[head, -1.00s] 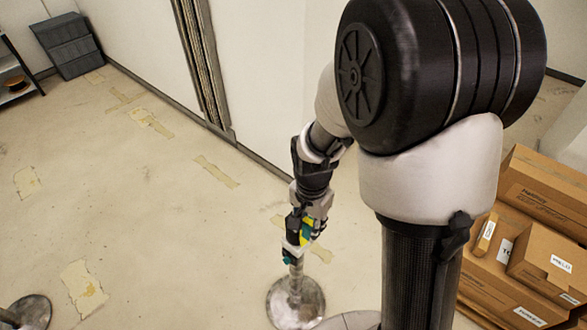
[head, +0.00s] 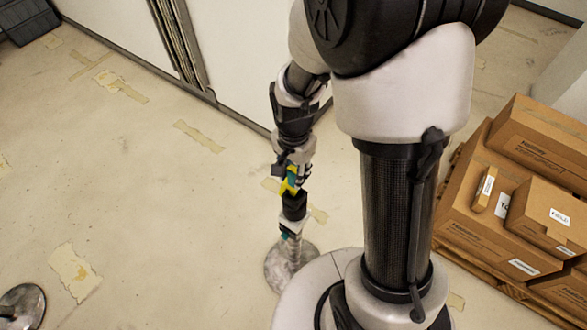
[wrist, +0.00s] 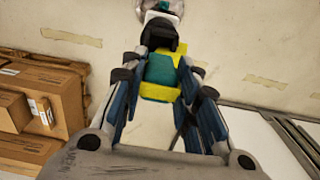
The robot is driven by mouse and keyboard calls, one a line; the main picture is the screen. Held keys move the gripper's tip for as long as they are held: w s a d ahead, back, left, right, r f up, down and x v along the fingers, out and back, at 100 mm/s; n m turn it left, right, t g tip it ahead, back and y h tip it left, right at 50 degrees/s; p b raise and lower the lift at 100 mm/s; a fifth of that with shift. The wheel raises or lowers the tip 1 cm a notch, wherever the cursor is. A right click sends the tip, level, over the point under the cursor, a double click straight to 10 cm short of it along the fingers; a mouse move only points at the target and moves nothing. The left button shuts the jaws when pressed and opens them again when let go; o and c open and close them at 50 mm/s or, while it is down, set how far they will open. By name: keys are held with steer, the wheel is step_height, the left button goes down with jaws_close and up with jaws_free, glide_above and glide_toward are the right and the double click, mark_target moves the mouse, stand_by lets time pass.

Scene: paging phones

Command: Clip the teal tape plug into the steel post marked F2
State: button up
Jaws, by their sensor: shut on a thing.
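My gripper (head: 290,176) is directly above a steel post with a round base (head: 278,268) on the floor. In the wrist view my gripper's fingers (wrist: 162,72) are shut around the teal tape plug (wrist: 160,67), which shows with yellow parts. Its teal and yellow parts also show small in the head view (head: 291,185). A black block (head: 294,206) lies between the plug and the post's white and teal top (head: 289,229). The block lines up beyond the plug in the wrist view (wrist: 160,36). I cannot tell whether the plug touches the post. No F2 mark is readable.
Stacked cardboard boxes (head: 543,215) stand on a pallet at the right. Another post base (head: 22,305) is at the lower left. White wall panels (head: 115,35) run behind. The taped floor (head: 130,190) at the left is largely clear.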

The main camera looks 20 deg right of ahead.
mark_target(293, 185)
steer(key=shift+f+b, duration=2.6)
steer(key=shift+f, duration=1.05)
steer(key=shift+f, duration=0.25)
steer(key=shift+r, duration=0.2)
steer(key=shift+r+p, duration=0.5)
steer(key=shift+r, duration=0.15)
steer(key=shift+f+b, duration=0.4)
steer(key=shift+f, duration=0.15)
steer(key=shift+r+p, duration=0.5)
steer(key=shift+r, duration=0.1)
steer(key=shift+f+b, duration=0.65)
steer(key=shift+f, duration=0.15)
stand_by(0.5)
steer(key=o, duration=0.8)
